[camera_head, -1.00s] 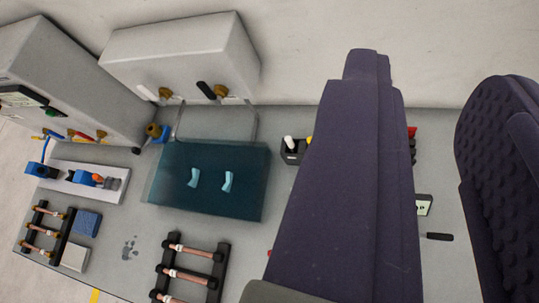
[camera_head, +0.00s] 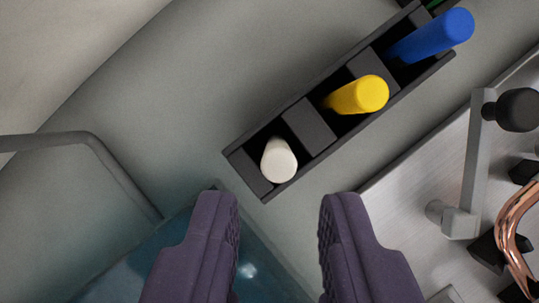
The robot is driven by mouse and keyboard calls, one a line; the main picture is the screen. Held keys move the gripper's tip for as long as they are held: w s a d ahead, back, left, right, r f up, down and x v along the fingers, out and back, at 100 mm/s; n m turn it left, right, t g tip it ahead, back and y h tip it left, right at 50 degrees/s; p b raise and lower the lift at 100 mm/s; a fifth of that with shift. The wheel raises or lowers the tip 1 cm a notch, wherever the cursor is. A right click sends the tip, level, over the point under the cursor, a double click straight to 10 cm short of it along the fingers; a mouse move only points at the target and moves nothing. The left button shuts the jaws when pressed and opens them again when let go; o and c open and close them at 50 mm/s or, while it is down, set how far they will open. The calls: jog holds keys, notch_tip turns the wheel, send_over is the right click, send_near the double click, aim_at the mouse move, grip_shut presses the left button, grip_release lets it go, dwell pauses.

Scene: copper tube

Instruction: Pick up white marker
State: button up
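The white marker (camera_head: 279,160) stands in the end compartment of a black holder (camera_head: 240,165), near the picture's middle. Its round white end faces me. My gripper (camera_head: 282,205) is open and empty, with its two dark purple fingers at the bottom of the view. The fingertips lie just below the marker in the picture, one on either side of its line, and do not touch it. The marker's lower part is hidden inside the holder.
A yellow marker (camera_head: 360,95) and a blue marker (camera_head: 436,36) stand in the same holder, up and to the right. A metal plate (camera_head: 415,180) with a black-knobbed lever (camera_head: 517,109) and copper tubes (camera_head: 512,235) is at right. A teal case (camera_head: 130,265) lies below left.

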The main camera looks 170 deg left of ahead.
aim_at(278, 179)
jog(key=b+x, duration=0.1)
jog(key=x, duration=0.6)
jog(key=shift+s, duration=0.15)
grip_shut()
